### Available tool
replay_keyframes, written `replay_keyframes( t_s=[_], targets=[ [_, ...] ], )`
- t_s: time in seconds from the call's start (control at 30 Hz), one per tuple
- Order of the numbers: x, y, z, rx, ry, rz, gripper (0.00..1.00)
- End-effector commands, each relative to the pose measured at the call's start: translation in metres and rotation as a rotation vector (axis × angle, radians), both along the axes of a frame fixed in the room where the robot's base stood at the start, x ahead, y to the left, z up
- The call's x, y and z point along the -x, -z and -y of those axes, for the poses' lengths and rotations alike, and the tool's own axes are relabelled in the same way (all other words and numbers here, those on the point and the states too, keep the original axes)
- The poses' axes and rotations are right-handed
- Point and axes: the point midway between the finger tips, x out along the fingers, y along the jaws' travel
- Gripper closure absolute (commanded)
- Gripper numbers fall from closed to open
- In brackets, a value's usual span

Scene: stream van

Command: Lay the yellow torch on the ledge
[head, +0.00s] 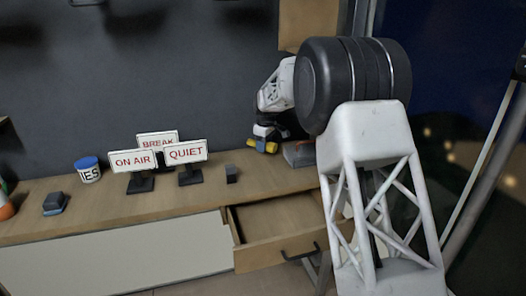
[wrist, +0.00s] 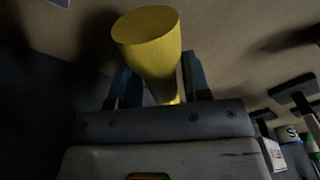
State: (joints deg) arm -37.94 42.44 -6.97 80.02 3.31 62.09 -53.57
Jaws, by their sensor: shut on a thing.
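The yellow torch (wrist: 148,38) is between the two blue fingers of my gripper (wrist: 158,78) in the wrist view, its wide round end towards the camera. In the head view my gripper (head: 266,138) is small and partly hidden by my arm, and a bit of the yellow torch (head: 268,147) shows below it. My gripper is shut on the torch. The wooden ledge (head: 262,176) runs along the dark wall below the torch. I cannot tell whether the torch touches it.
Signs reading ON AIR (head: 132,161), BREAK (head: 157,139) and QUIET (head: 185,152) stand left of my gripper, with a small dark block (head: 231,174) beside them. A blue-lidded tin (head: 88,170) is farther left. A drawer (head: 283,226) is open below. A dark grey object (head: 299,154) is right of the torch.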

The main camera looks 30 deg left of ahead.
Motion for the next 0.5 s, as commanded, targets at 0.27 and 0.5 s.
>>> replay_keyframes(
  t_s=[0.27, 0.5],
  targets=[
    [-0.015, 0.002, -0.011, -0.001, 0.0, 0.001, 0.82],
    [-0.016, 0.002, -0.012, 0.0, 0.0, 0.001, 0.82]
  ],
)
